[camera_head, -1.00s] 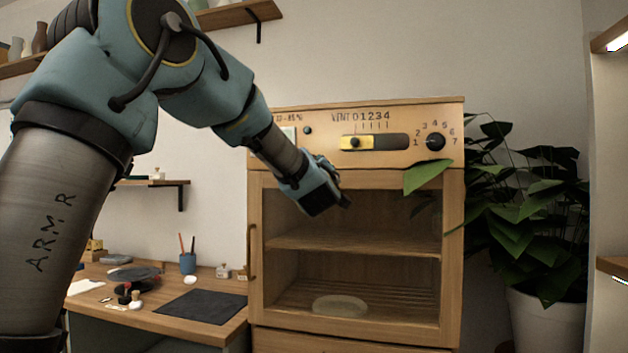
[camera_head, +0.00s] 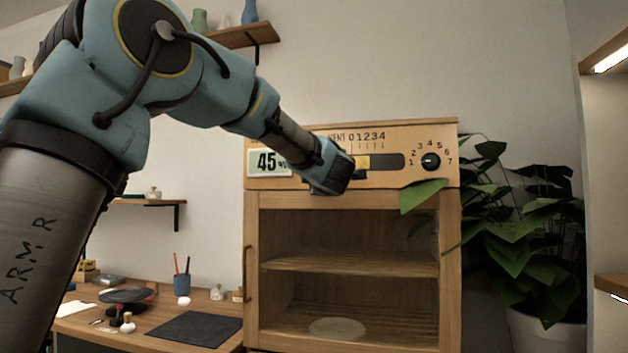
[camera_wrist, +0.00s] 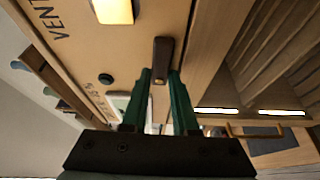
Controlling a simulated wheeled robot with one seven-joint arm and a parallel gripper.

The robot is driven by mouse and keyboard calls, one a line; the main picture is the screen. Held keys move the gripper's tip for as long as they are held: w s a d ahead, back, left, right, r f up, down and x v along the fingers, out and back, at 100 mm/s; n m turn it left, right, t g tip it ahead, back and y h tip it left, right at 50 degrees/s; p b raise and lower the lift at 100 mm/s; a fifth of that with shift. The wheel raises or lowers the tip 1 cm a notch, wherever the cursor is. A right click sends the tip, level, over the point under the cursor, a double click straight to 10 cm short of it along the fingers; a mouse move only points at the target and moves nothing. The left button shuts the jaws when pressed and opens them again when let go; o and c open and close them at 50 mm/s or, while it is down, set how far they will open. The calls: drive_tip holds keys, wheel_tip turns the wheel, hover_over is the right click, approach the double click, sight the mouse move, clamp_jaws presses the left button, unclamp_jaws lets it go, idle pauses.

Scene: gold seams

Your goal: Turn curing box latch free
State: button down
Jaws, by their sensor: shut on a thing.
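The curing box (camera_head: 452,250) is a wooden cabinet with a control panel above a glazed door. Its latch (camera_wrist: 163,56) is a small dark brown bar in the wrist view, at the panel's lower edge by the door seam. It lies roughly along that seam. My gripper (camera_wrist: 161,80) has its two green fingers shut on the near end of the latch. In the head view my gripper (camera_head: 333,180) is at the panel's lower edge and hides most of the latch.
The panel carries a yellow vent slider (camera_head: 362,162), a numbered knob (camera_head: 431,161) and a display (camera_head: 268,162) reading 45. A leafy plant (camera_head: 510,230) stands at the right, one leaf overlapping the cabinet. A workbench (camera_head: 130,325) with small items is at left. The door handle (camera_wrist: 255,132) is vertical.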

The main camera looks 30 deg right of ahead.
drive_tip(key=shift+n, duration=0.3)
idle(0.4)
drive_tip(key=c, duration=0.7)
unclamp_jaws()
drive_tip(key=shift+s, duration=0.1)
drive_tip(key=b+v, duration=0.2)
drive_tip(key=v, duration=0.8)
drive_tip(key=shift+s+r, duration=0.15)
drive_tip(key=shift+s, duration=0.15)
